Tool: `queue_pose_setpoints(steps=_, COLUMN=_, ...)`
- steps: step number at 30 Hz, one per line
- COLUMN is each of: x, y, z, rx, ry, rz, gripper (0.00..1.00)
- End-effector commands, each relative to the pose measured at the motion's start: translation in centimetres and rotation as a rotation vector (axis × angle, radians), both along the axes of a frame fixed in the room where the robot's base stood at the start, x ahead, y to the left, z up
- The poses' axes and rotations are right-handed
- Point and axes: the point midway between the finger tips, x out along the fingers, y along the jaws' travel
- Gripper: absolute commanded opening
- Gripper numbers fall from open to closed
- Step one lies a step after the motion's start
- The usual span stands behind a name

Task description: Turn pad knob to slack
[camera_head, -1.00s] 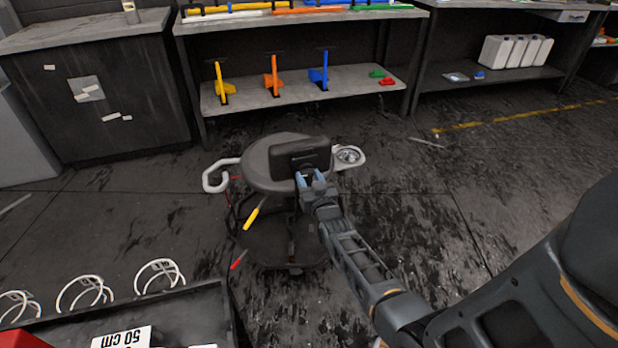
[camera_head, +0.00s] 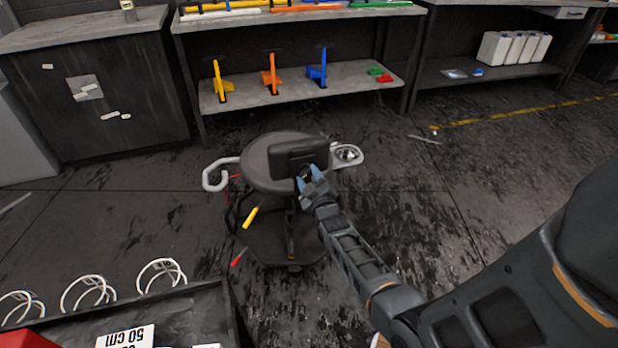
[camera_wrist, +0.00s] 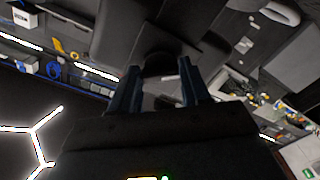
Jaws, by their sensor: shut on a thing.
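A stool-like stand with a round dark seat (camera_head: 262,160) and an upright black pad (camera_head: 298,152) is in the middle of the head view. My gripper (camera_head: 308,176) is at the near side of the pad, its blue fingers around a small dark knob low on the pad. In the wrist view my gripper (camera_wrist: 161,78) is shut on the dark round knob (camera_wrist: 160,62), with a finger on either side. The pad (camera_wrist: 160,30) is just beyond the knob. The knob's markings are not visible.
A silver dish on an arm (camera_head: 347,154) and a white curved handle (camera_head: 216,176) stick out from the stool. Yellow and red-handled tools hang at its left. Shelves (camera_head: 300,90) stand behind.

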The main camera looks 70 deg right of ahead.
Motion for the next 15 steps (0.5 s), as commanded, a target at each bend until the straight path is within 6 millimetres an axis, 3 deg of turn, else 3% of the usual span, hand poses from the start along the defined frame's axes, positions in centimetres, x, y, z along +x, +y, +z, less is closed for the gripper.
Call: queue_pose_setpoints(steps=15, x=-0.06, y=-0.03, z=-0.01, rx=-0.024, ry=0.029, rz=-0.001, gripper=0.16)
